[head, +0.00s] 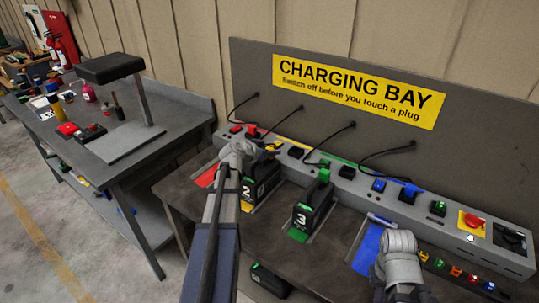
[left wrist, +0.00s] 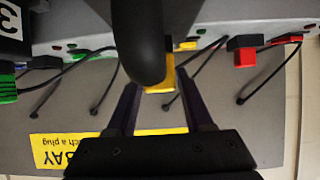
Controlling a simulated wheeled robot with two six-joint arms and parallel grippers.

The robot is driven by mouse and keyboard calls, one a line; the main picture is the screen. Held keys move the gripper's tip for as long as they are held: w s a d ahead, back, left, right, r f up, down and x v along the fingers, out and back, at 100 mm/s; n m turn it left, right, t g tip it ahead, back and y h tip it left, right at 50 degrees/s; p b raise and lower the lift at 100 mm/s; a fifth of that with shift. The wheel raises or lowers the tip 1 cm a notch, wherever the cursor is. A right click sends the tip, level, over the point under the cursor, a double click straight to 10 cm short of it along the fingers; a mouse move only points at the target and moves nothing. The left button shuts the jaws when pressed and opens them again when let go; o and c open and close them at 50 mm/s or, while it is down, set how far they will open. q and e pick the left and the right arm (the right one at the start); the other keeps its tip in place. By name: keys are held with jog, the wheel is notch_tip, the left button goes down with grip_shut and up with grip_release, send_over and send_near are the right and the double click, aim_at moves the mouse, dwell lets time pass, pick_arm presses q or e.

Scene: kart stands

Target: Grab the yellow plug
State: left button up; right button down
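The yellow plug (left wrist: 158,80) is partly hidden behind a thick black curved handle (left wrist: 138,35) in the left wrist view. In the head view, a yellow piece (head: 272,146) shows just right of my left gripper (head: 246,151), by the battery marked 2 (head: 262,184). In the left wrist view, the two dark fingers of my left gripper (left wrist: 160,92) are apart, one on each side of the yellow plug. They do not visibly close on it. My right gripper (head: 397,247) is above the front right of the bench, and its fingers are not clear.
A battery marked 3 (head: 307,216) with a green top stands right of battery 2. Black cables (head: 335,135) hang from the back panel (head: 460,130). A red plug (left wrist: 245,55) is beside the yellow one. A red button (head: 472,221) is at the console's right end.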

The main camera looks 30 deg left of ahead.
aim_at(270, 149)
pick_arm(q)
grip_shut()
dwell(0.4)
